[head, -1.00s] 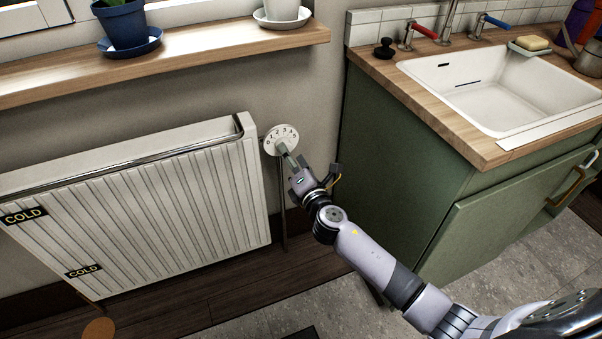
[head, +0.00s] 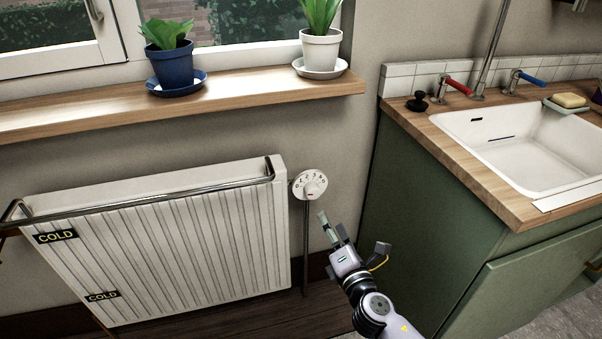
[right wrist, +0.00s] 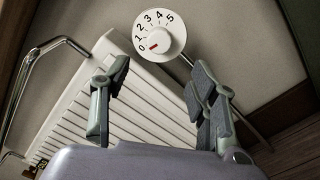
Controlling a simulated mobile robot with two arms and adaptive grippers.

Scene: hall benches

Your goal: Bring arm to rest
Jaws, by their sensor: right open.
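My right gripper (head: 331,228) is below and to the right of the white numbered dial (head: 311,185), beside the radiator, and apart from it. In the right wrist view the gripper (right wrist: 160,80) is open, with nothing between its fingers. The dial (right wrist: 158,40) shows there beyond the fingertips, with a red mark on its knob near the 0. My left gripper is not in view.
The white radiator (head: 170,250) with a metal rail and COLD labels is left of the gripper. The green cabinet (head: 410,200) with a sink (head: 520,150) is close on the right. A wooden sill (head: 240,98) with potted plants is above.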

